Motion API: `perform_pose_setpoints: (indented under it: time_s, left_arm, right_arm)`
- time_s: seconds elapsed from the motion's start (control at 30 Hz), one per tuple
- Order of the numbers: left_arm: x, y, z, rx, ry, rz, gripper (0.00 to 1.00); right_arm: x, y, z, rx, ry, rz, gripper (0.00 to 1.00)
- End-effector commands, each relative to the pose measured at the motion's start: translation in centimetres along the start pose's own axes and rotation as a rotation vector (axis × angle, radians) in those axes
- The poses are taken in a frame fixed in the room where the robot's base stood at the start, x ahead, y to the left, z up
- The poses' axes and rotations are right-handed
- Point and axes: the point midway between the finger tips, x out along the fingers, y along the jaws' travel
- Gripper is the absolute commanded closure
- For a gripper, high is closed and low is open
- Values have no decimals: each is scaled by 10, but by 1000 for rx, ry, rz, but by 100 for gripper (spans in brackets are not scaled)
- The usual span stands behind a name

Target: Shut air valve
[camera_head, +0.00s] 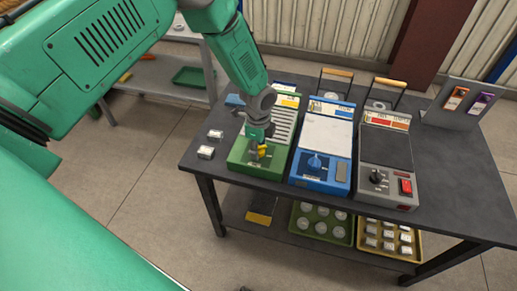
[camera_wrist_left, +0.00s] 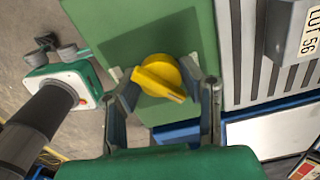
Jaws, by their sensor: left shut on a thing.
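The air valve is a yellow knob (camera_head: 262,152) on the front of a green panel unit (camera_head: 240,155) at the left of the dark table. In the left wrist view the knob (camera_wrist_left: 158,76) sits on the green face (camera_wrist_left: 112,28), its pointer end toward the lower right. My left gripper (camera_head: 258,146) reaches down from above onto it. In the left wrist view my left gripper (camera_wrist_left: 165,90) has its fingers on either side of the knob and is shut on it. The fingers partly hide the knob in the head view. My right gripper is not seen.
A blue unit (camera_head: 321,135) with a blue knob stands just right of the green one, then a grey unit (camera_head: 388,150) with a black knob and red switch. Small pale blocks (camera_head: 206,152) lie to the left. Trays (camera_head: 335,235) sit on the shelf below.

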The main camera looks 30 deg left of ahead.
Motion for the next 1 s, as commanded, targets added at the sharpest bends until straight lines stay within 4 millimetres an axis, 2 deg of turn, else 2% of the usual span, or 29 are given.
perform_pose_setpoints:
  time_s: [0.6, 1.0]
  left_arm:
    - [-2, -4, -1, -578, 4, -9, 95]
    - [-2, -4, -1, -848, 6, -9, 95]
  right_arm:
    - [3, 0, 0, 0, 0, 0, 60]
    - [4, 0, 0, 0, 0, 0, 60]
